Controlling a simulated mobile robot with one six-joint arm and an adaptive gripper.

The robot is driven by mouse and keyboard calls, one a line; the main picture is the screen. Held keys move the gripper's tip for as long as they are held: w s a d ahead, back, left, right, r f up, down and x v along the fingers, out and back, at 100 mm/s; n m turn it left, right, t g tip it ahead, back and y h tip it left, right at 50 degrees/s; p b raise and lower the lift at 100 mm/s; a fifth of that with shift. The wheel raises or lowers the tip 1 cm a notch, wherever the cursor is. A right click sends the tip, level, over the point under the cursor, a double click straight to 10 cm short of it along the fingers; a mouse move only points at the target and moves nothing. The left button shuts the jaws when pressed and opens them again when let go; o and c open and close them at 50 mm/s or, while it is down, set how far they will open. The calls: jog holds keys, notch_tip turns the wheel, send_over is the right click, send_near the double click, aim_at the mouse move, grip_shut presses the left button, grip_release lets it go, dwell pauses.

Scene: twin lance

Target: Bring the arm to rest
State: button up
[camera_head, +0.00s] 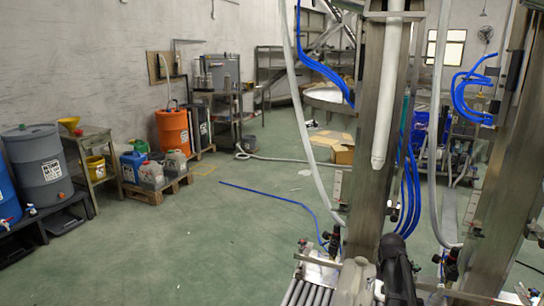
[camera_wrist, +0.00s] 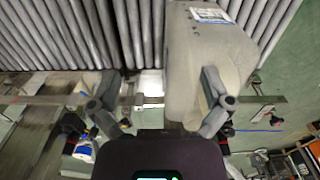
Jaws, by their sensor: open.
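My gripper (camera_wrist: 160,88) shows in the wrist view with its two grey fingers spread wide apart. A beige-grey container (camera_wrist: 195,60) with a white and blue label stands or lies on the rollers ahead of the fingers. The right finger overlaps its lower right side in the picture; whether it touches is unclear. The space by the left finger is empty. In the head view a dark arm part shows at the bottom, and the fingers cannot be made out there.
A roller conveyor (camera_wrist: 55,40) lies under the container; its rollers also show in the head view (camera_head: 302,292). Steel columns (camera_head: 375,130) with hoses rise close by. Drums, including an orange one (camera_head: 173,131), line the left wall. The green floor (camera_head: 200,235) is mostly clear.

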jog(key=s+a+f+n+b, duration=0.2)
jog(key=s+a+f+b, duration=0.25)
jog(key=s+a, duration=0.35)
jog(key=s+a+f+n+b, duration=0.2)
jog(key=s+a+f+b, duration=0.3)
jog(key=a, duration=0.6)
notch_tip(320, 180, up, 34)
jog(key=p, duration=3.4)
jog(key=shift+s+d+r+p, duration=0.15)
jog(key=shift+s+p, duration=0.25)
